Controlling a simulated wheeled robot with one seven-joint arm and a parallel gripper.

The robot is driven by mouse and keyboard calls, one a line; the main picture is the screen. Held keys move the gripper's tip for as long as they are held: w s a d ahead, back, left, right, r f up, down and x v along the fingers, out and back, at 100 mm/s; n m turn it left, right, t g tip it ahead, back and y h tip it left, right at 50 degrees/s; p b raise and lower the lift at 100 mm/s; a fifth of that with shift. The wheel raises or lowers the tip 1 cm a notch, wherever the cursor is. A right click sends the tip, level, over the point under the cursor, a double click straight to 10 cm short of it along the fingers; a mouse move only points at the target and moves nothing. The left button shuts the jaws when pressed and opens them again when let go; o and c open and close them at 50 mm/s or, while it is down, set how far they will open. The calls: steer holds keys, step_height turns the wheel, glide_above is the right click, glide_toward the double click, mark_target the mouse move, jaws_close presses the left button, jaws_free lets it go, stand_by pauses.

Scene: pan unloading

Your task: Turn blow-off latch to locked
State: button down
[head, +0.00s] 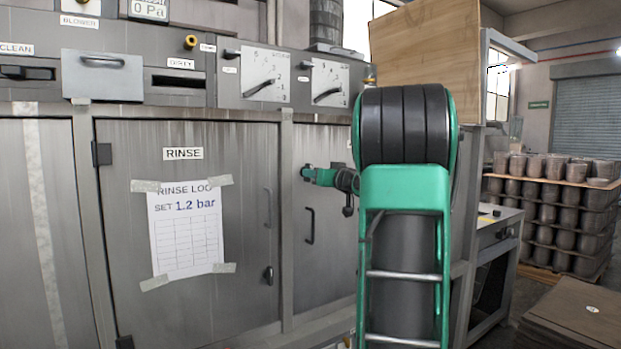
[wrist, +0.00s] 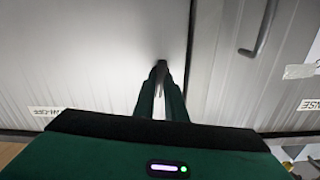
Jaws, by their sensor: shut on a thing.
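The blow-off door (head: 328,262) is a grey panel right of the rinse door, partly covered by my arm in the head view. My gripper (head: 308,173) reaches its left edge, above a dark curved handle (head: 310,226). In the upside-down wrist view my green fingers (wrist: 160,82) are shut on a small dark part, the blow-off latch (wrist: 162,64), near the door's edge. The fingers hide most of the latch, so its exact angle cannot be told. Part of a label ending in "W-OFF" (wrist: 46,113) shows on the same door.
The rinse door (head: 115,230) carries a taped paper log (head: 185,232), a handle (head: 267,207) and a dark latch (head: 268,275). Dials (head: 265,75) line the panel above.

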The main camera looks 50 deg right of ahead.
steer(key=shift+w+a+f+n, duration=0.15)
steer(key=shift+f+n, duration=0.15)
steer(key=shift+n, duration=0.7)
steer(key=c, duration=1.8)
jaws_free()
steer(key=shift+r, duration=0.15)
steer(key=v, duration=1)
steer(key=shift+s, duration=0.4)
